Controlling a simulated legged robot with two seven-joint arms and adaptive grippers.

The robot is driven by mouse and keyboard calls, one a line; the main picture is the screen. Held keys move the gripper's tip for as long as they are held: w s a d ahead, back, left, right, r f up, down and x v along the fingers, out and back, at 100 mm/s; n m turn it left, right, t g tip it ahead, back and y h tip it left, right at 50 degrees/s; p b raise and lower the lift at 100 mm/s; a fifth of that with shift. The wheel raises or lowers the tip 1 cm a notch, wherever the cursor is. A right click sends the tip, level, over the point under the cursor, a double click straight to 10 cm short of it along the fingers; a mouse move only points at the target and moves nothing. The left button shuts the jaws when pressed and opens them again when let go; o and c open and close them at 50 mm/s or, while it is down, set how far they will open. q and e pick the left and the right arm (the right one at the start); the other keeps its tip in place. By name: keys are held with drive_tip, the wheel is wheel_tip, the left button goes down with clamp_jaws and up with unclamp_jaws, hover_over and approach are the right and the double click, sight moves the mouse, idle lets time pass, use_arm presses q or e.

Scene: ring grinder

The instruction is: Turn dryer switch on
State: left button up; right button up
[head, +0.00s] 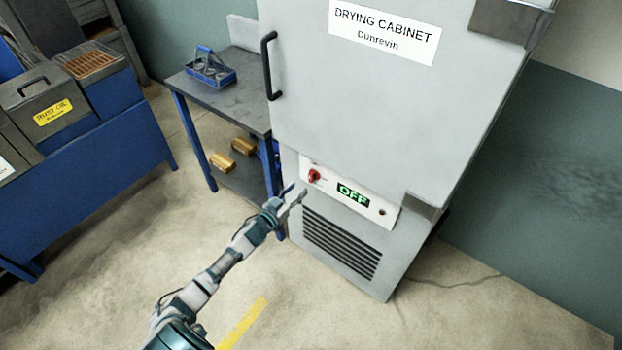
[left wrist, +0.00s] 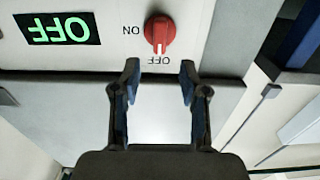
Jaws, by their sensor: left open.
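The drying cabinet (head: 375,110) is a tall grey cabinet with a closed door. Its white control panel (head: 330,206) carries a red rotary switch (head: 314,176) and a display (head: 353,195) that reads OFF in green. In the left wrist view the red switch (left wrist: 160,33) shows upside down, with ON and OFF labels beside it and its white mark toward OFF; the display (left wrist: 58,28) is to its left. My left gripper (head: 297,190) is close below the switch in the head view. In the wrist view its fingertips (left wrist: 158,70) are apart and empty, not touching the knob. My right gripper is not in view.
A vent grille (head: 340,246) is below the panel. A door handle (head: 270,65) sticks out above. A grey-topped table (head: 225,100) with a blue carrier (head: 210,68) stands left of the cabinet. A blue bench (head: 100,155) is further left. The floor in front is clear.

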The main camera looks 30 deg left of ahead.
sight(309, 177)
use_arm(q)
drive_tip(key=w, duration=0.4)
drive_tip(key=shift+f+b, duration=0.1)
drive_tip(key=shift+b, duration=0.25)
drive_tip(key=shift+w+d, duration=0.1)
drive_tip(key=shift+w, duration=1.1)
drive_tip(key=shift+w+d+b, duration=0.25)
drive_tip(key=shift+w+b, duration=0.1)
drive_tip(key=shift+w, duration=0.25)
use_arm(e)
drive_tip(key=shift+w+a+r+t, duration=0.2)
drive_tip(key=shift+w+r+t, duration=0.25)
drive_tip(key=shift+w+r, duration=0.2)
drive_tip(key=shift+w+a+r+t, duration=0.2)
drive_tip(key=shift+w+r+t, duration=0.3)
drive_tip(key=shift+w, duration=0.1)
use_arm(q)
drive_tip(key=shift+a, duration=0.1)
clamp_jaws()
